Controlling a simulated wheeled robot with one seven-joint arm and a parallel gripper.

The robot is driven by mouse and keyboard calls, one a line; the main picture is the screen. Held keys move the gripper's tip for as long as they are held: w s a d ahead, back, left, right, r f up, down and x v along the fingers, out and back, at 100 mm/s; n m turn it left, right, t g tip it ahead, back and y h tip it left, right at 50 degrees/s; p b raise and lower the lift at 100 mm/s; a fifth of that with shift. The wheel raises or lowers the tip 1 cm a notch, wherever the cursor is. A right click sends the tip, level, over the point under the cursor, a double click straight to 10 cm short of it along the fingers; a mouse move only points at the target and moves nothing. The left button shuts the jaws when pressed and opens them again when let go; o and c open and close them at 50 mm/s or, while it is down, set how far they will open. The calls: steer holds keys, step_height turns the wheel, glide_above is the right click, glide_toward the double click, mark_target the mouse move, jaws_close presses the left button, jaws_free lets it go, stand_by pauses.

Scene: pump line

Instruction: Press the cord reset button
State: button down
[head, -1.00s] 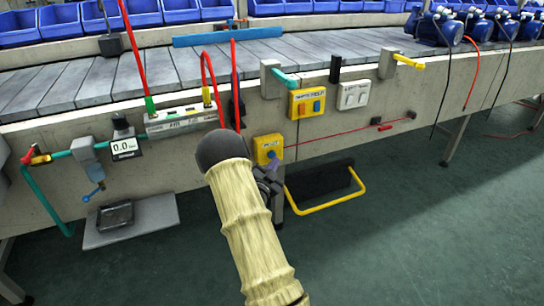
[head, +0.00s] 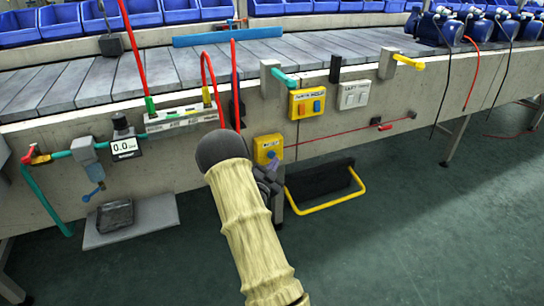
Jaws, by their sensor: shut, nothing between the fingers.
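A yellow box (head: 267,143) is mounted on the conveyor's side panel, with a blue button (head: 272,155) low on its face. A red cord (head: 340,137) runs from this box to the right along the panel. My gripper (head: 272,172) is just below the box, partly hidden behind my arm's sleeve. The fingers look dark and shut with nothing in them. The fingertips appear close to the blue button; I cannot tell whether they touch it.
Above right are a yellow box with two buttons (head: 307,102) and a white switch box (head: 354,94). A yellow-framed foot pedal (head: 327,187) is below right. A gauge (head: 125,146) and a grey shelf (head: 130,222) are at left.

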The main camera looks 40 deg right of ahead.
steer(key=shift+w+d, duration=0.1)
steer(key=shift+w, duration=0.3)
steer(key=shift+w+d, duration=0.1)
steer(key=shift+w, duration=0.3)
stand_by(0.9)
steer(key=shift+s+a+b, duration=0.2)
steer(key=shift+s+b, duration=0.1)
steer(key=shift+s, duration=0.55)
steer(key=s, duration=0.2)
steer(key=s+a, duration=0.1)
steer(key=s, duration=0.1)
steer(key=shift+s+a, duration=0.1)
steer(key=shift+s, duration=0.3)
steer(key=shift+r, duration=0.1)
stand_by(0.7)
